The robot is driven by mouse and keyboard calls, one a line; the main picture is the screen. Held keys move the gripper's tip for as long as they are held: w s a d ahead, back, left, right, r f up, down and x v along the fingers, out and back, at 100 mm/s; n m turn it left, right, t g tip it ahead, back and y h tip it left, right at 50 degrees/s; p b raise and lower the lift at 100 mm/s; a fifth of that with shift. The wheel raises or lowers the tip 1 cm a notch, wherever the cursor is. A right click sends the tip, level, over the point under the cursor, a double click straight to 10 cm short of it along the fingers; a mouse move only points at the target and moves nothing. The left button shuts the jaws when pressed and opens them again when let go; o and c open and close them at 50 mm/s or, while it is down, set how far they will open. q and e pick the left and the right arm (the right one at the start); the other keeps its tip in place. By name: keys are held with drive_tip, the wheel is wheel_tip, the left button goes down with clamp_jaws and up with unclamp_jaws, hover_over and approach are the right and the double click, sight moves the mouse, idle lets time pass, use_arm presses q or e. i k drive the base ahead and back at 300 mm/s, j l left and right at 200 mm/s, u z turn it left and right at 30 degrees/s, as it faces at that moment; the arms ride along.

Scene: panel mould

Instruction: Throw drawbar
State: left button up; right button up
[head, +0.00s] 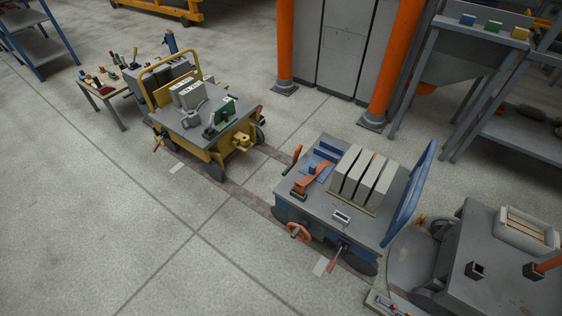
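No gripper of mine shows in the head view. A yellow cart (210,150) stands left of centre, with a yellow coupling block (242,139) at its end facing the blue cart. The blue cart (295,205) stands right of it, across a floor gap. An orange bar-like piece (316,177) lies at the blue cart's near-left end; it may be the drawbar, but I cannot tell. An orange-handled lever (292,158) leans up beside it. An orange ring or wheel (298,231) and a red-handled lever (333,261) are on the blue cart's front side.
A grey cart (495,280) with a light box (526,233) stands at the right. Orange posts (398,62) flank a grey cabinet behind. A small tool table (101,90) stands far left. The left foreground floor is clear.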

sight(297, 151)
drive_tip(key=i+j+z, duration=0.65)
drive_tip(key=j+z, duration=0.2)
drive_tip(key=i+j+z, duration=0.1)
drive_tip(key=j+z, duration=0.15)
drive_tip(key=j, duration=0.2)
